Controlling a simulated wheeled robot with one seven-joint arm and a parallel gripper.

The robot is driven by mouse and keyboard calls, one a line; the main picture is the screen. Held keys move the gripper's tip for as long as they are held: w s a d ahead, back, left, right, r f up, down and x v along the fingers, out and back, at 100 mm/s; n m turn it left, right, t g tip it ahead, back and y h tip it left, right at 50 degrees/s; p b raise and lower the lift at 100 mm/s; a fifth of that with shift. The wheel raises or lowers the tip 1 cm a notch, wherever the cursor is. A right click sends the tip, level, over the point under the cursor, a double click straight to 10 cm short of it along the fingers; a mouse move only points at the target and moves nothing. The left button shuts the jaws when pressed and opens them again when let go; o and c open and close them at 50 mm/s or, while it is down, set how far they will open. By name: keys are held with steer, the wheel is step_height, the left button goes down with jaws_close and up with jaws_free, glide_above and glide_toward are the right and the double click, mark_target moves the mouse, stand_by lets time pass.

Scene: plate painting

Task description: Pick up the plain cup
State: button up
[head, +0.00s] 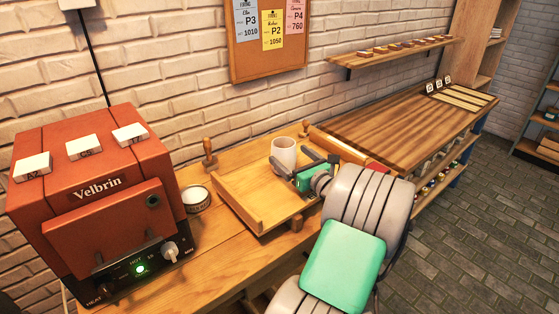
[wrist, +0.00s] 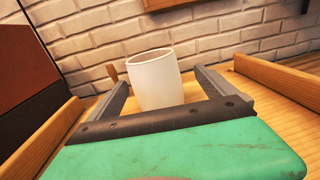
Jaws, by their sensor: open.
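The plain cup (head: 284,153) is white and stands upright on a wooden tray (head: 240,205) on the workbench. In the wrist view the cup (wrist: 156,82) stands between the two fingers of my gripper (wrist: 160,88), with a gap visible on its right side and a narrower one on its left. My gripper (head: 304,162) is open and level around the lower part of the cup. The cup's base is hidden behind the gripper's palm in the wrist view.
A red kiln (head: 95,205) marked Velbrin stands on the left. A small round tin (head: 196,198) sits between kiln and tray. The tray has raised wooden sides (wrist: 60,135). A brick wall (head: 200,100) is close behind. A longer wooden counter (head: 400,115) extends to the right.

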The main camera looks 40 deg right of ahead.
steer(key=x, duration=0.4)
steer(key=a+x, duration=0.1)
steer(key=x, duration=0.1)
steer(key=shift+w+f, duration=0.25)
steer(key=shift+w, duration=0.05)
steer(key=shift+d, duration=0.1)
steer(key=c, duration=1.6)
steer(key=shift+c, duration=0.6)
steer(key=shift+r, duration=0.15)
